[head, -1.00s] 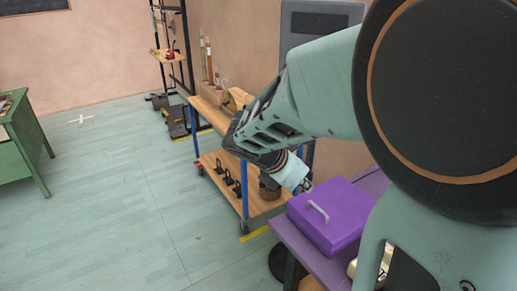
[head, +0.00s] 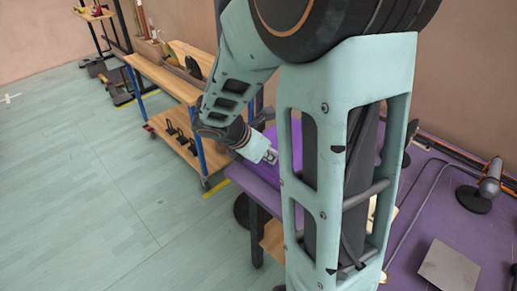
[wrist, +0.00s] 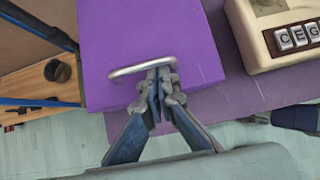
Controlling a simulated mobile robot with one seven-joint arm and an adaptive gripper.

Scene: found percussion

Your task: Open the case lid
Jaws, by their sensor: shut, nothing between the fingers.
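The purple case (wrist: 150,30) fills the top middle of the wrist view, with a pale metal handle (wrist: 130,70) along its near edge. The lid looks closed; its far side is out of view. My gripper (wrist: 162,78) is shut, with its fingertips at the right part of the handle. I cannot tell whether they touch it. In the head view, my gripper (head: 270,156) is beside the case (head: 292,140), which my arm mostly hides.
The case stands on a purple table (head: 478,236). A cream box with letter keys (wrist: 297,37) sits right of the case. A wooden cart with blue posts (head: 163,77) stands at the left. The floor (head: 80,190) left of the table is clear.

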